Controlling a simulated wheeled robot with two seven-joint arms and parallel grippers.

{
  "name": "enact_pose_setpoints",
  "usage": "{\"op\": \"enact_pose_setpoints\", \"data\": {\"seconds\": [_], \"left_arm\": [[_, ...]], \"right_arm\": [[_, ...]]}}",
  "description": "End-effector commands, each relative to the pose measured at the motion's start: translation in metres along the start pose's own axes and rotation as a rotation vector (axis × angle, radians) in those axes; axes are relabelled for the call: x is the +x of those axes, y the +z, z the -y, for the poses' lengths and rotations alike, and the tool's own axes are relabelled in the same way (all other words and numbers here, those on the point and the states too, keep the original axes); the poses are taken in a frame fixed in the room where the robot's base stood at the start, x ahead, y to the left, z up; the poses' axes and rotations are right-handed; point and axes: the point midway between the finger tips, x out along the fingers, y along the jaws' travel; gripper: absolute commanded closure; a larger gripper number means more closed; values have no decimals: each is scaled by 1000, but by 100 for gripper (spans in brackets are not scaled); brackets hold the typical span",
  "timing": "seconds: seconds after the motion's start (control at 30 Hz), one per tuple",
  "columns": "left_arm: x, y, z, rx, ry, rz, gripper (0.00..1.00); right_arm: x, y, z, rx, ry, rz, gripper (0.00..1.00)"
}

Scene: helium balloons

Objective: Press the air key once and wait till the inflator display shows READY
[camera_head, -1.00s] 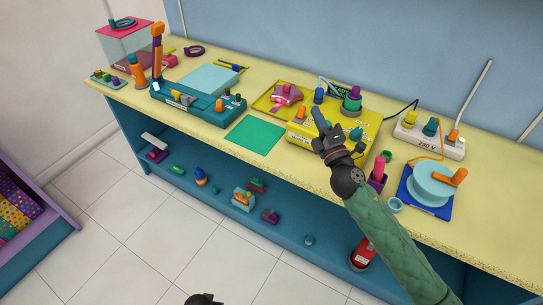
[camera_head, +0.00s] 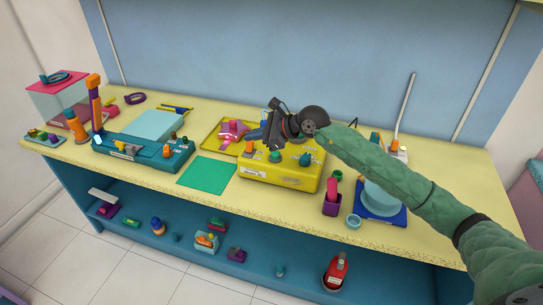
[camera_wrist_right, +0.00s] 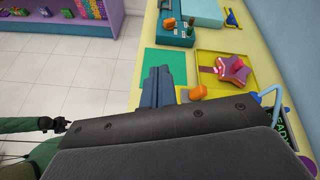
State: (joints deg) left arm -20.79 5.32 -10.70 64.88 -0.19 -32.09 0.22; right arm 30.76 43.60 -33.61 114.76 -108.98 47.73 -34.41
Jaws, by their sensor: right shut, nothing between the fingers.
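The yellow inflator (camera_head: 280,175) stands on the bench with an orange knob (camera_head: 249,148), a green knob (camera_head: 275,156) and a teal knob (camera_head: 306,160) on top. I cannot tell which is the air key. My right gripper (camera_head: 257,134) is shut and empty, raised over the inflator's back left part; its fingers also show in the right wrist view (camera_wrist_right: 160,85). The display (camera_wrist_right: 283,130) is partly cut off in the right wrist view, with letters like "EADY" visible; the gripper hides it in the head view. My left gripper (camera_wrist_right: 64,125) is small at the wrist view's left.
A yellow tray with a pink star piece (camera_head: 232,131) is behind left of the inflator. A green mat (camera_head: 207,174) and a teal device (camera_head: 145,153) lie left. The lower shelf holds small items.

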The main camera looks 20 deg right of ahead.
Motion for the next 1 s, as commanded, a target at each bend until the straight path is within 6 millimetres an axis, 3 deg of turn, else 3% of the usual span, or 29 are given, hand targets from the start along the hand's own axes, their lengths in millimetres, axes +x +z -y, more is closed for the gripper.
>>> {"op": "enact_pose_setpoints", "data": {"seconds": [0.2, 0.4, 1.0], "left_arm": [[23, 33, -1, 4, 1, 9, 55], [31, 46, -1, 6, 1, 11, 55], [32, 50, -1, 6, 1, 13, 55]], "right_arm": [[-30, -34, 50, -189, -41, -279, 100], [-46, -47, 72, -253, -60, -397, 100], [-46, -56, 72, -260, -62, -416, 100]]}}
